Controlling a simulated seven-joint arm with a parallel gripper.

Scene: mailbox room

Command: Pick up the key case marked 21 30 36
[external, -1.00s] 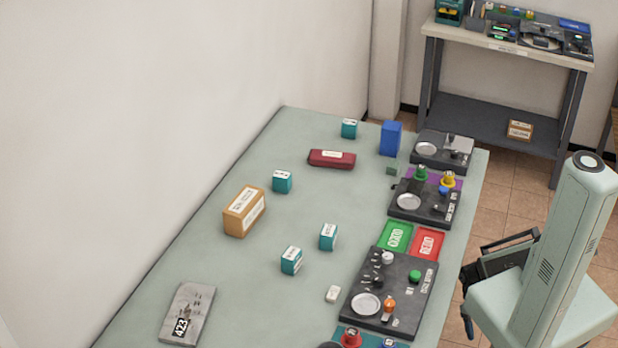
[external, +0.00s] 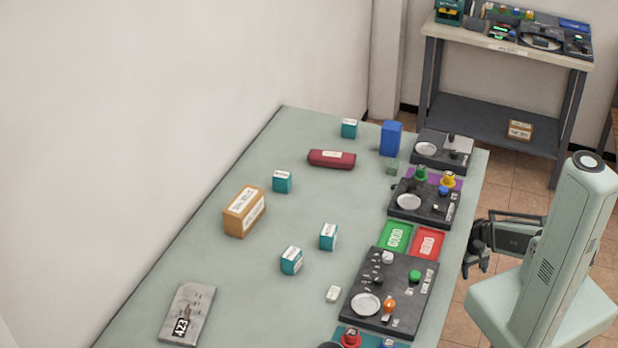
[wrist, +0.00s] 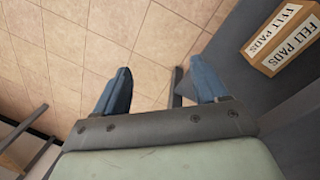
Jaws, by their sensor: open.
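No marking 21 30 36 is readable in these frames. A dark red case (external: 332,159) with a pale label lies flat on the table, towards its far end. Several teal boxes with white labels stand on the table: one at the far end (external: 349,128), one left of the case (external: 282,182), and two nearer the middle (external: 328,237) (external: 291,260). Their small text cannot be read. My gripper (external: 476,262) is off the table's right edge, away from all of these. In the wrist view my gripper (wrist: 162,84) is open and empty above the tiled floor.
The table's right side holds dark device panels (external: 390,292), a green tray (external: 396,237) and a red tray (external: 428,243). A blue block (external: 391,138) and an orange-brown box (external: 244,210) stand tall. A grey plate (external: 187,314) lies near left. A workbench (external: 500,50) stands behind.

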